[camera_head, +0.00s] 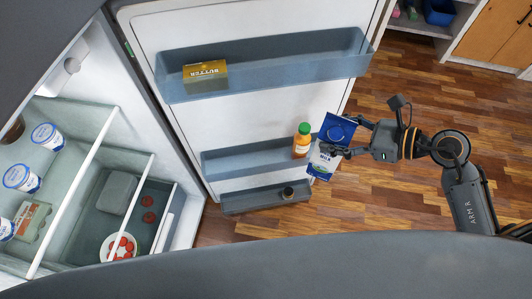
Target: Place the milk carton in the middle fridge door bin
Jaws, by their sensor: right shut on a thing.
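A blue and white milk carton (324,157) is at the right end of the middle door bin (247,158), tilted, at the edge of the open fridge door. I cannot tell whether it is inside the bin or in front of it. My right gripper (346,136) comes in from the right and is shut on the carton, its fingers around its upper part. An orange juice bottle with a green cap (301,141) stands in the middle bin just left of the carton. My left gripper is not in view.
The upper door bin (285,72) holds a butter box (205,76). The lowest bin (250,199) holds a small dark jar (288,192). Fridge shelves at left hold tubs (47,136), an egg carton (32,222) and a plate with red slices (118,247). Wooden floor at right is clear.

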